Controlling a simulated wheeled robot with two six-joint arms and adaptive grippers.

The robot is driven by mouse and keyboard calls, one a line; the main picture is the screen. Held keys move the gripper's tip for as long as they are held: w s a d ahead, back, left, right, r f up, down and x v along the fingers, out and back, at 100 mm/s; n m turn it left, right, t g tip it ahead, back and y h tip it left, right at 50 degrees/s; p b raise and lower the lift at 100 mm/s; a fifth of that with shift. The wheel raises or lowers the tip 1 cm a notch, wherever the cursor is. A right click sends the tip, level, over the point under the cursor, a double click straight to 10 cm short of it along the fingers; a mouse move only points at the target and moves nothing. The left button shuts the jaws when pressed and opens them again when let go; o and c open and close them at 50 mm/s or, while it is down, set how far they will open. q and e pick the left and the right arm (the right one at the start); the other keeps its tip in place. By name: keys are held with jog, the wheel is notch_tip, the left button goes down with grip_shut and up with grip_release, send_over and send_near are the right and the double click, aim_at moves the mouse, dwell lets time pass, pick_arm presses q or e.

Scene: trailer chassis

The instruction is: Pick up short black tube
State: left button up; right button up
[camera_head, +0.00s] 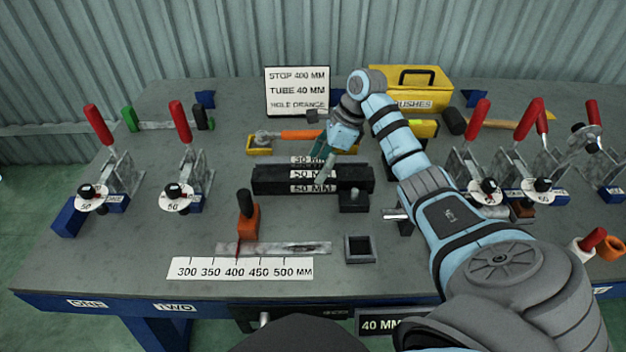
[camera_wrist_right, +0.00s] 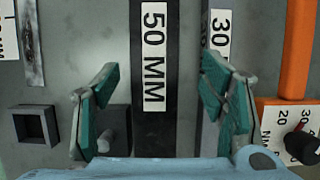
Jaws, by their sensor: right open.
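A short black square tube (camera_head: 358,249) stands on end on the bench with its open top showing, right of the ruler. It also shows at the left of the right wrist view (camera_wrist_right: 34,126). Long black tubes (camera_head: 265,180) labelled 50 MM and 30 MM lie side by side behind it; a 50 MM one (camera_wrist_right: 153,110) runs up the middle of the right wrist view. My right gripper (camera_head: 323,160) is open and empty, above the long tubes, apart from the short tube. In the right wrist view its fingers (camera_wrist_right: 160,75) stand either side of the 50 MM tube. My left gripper is not in view.
A dark block (camera_head: 353,200) with a knob sits beside the long tubes. Red-handled clamps (camera_head: 190,170) stand left and right. A sign (camera_head: 297,90) and yellow box (camera_head: 408,88) are at the back.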

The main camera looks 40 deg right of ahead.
aim_at(314, 174)
jog(key=x, duration=0.4)
jog(key=shift+s+a, duration=0.15)
jog(key=shift+a, duration=0.25)
grip_shut()
